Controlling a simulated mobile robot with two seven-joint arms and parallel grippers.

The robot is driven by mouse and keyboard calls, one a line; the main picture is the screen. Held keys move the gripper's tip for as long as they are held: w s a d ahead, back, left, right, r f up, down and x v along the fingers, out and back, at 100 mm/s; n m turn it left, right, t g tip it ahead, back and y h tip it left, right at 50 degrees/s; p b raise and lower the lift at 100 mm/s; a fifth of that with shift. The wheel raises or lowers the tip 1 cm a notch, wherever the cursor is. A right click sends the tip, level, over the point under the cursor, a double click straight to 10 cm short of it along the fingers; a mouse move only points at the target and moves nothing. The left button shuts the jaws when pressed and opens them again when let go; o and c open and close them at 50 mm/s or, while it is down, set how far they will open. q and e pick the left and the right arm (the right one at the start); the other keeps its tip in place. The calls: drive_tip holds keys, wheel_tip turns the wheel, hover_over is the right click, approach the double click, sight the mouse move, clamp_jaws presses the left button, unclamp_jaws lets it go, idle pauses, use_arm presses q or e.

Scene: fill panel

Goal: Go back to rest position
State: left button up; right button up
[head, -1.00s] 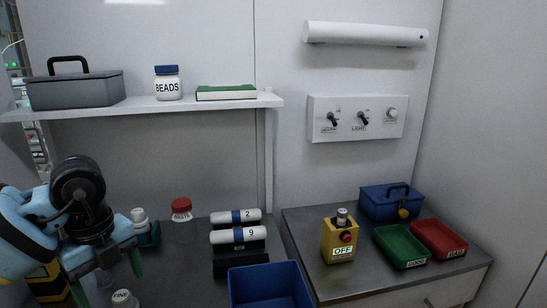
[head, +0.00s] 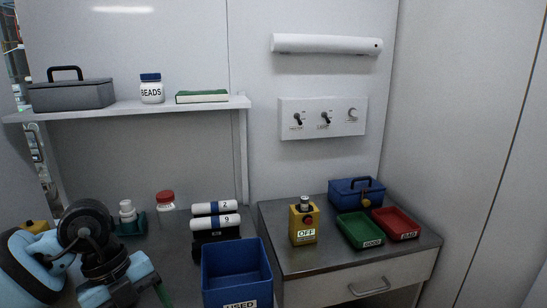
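My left arm comes in at the lower left of the head view. Its gripper (head: 148,297) is partly in view at the bottom edge, with one green-tipped finger showing, and I cannot tell whether it is open or shut. My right gripper is not in view. The wall panel (head: 322,118) with two switches and a knob hangs above the right bench. A yellow box (head: 304,222) with a red button and an OFF label stands on that bench.
A blue bin (head: 236,274) marked USED stands at the bottom centre. Labelled rolls (head: 214,222) sit on a rack behind it. A green tray (head: 358,229), a red tray (head: 396,223) and a blue toolbox (head: 356,191) are on the right bench. A shelf (head: 130,109) juts out above.

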use_arm(q)
drive_tip(key=s+d+n+t+h+p, duration=0.1)
drive_tip(key=s+d+h, duration=0.3)
drive_tip(key=d+h, duration=0.5)
drive_tip(key=s+d+n+t+h+p, duration=0.15)
drive_tip(key=s+d+h, duration=0.25)
drive_tip(key=d+h, duration=0.45)
drive_tip(key=a+f+n+t+y+p, duration=0.1)
drive_tip(key=a+f+n+t+y, duration=0.7)
drive_tip(key=f+n+t+y, duration=0.65)
drive_tip(key=s+a+f+n+g+y, duration=0.2)
drive_tip(key=s+a+f+n+g, duration=0.1)
drive_tip(key=s+f, duration=0.4)
drive_tip(key=s+a+f+n+g+y+p, duration=0.1)
drive_tip(key=s+a+f+n+g, duration=0.3)
drive_tip(key=s+f, duration=0.4)
drive_tip(key=s+n+y, duration=0.1)
drive_tip(key=s, duration=0.4)
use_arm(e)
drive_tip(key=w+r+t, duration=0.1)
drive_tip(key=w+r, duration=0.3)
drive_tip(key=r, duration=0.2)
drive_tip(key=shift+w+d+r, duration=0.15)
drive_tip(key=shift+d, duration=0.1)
use_arm(q)
drive_tip(key=shift+f, duration=0.1)
